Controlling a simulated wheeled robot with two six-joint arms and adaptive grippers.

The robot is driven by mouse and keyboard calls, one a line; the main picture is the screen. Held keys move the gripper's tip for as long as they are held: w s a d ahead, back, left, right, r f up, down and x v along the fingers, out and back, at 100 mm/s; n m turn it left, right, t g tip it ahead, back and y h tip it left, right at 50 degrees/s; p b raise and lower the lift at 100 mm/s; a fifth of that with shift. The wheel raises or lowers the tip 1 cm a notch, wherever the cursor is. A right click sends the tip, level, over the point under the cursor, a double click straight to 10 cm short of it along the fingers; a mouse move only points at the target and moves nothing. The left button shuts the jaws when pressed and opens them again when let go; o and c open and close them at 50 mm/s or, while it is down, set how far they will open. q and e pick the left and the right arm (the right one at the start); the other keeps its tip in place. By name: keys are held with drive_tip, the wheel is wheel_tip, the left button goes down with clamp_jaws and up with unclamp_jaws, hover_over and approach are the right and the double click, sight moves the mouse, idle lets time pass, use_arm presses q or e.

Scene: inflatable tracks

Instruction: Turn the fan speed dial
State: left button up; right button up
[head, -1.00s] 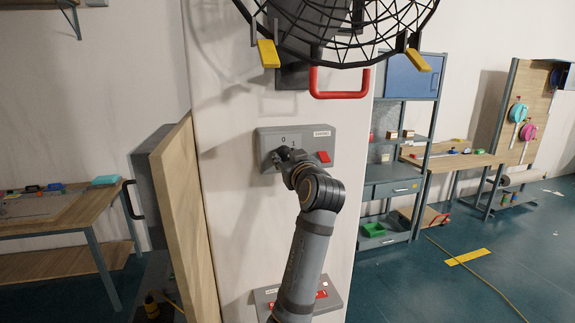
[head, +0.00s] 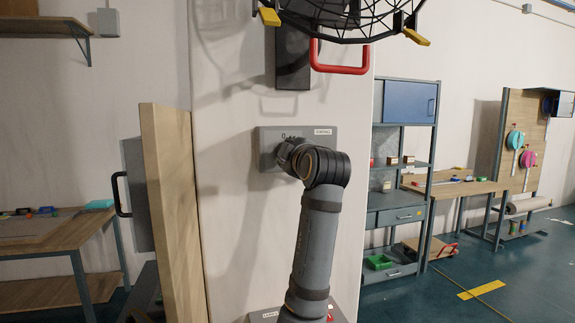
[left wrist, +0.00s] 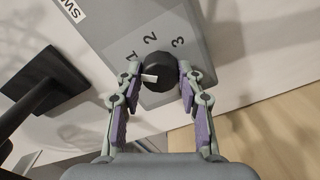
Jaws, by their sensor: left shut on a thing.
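A grey control panel (head: 268,135) is fixed to the pale column, with a label at its upper right. In the left wrist view its face (left wrist: 122,33) shows the numbers 1, 2 and 3 around a round black dial (left wrist: 157,90). The dial's white pointer mark faces left, a little below the 1. My left gripper (left wrist: 160,70) is shut on the dial, one finger on each side. In the head view my left gripper (head: 287,157) is at the panel, and my wrist hides the dial and the panel's lower right. My right gripper is not in view.
A caged fan (head: 350,18) with a red handle (head: 340,70) hangs above the panel. A wooden board (head: 165,210) stands just left of the column. A workbench (head: 50,230) is at left, a shelf unit (head: 405,150) at right. Floor at the right is largely open.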

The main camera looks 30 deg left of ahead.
use_arm(q)
drive_tip(key=n+b, duration=0.4)
drive_tip(key=n, duration=0.3)
drive_tip(key=shift+r, duration=0.2)
drive_tip(key=shift+r+n, duration=0.1)
drive_tip(key=shift+n, duration=0.2)
drive_tip(key=o, duration=1.2)
drive_tip(key=shift+w+a+f, duration=0.1)
drive_tip(key=shift+w+f, duration=0.15)
drive_tip(key=shift+s, duration=0.1)
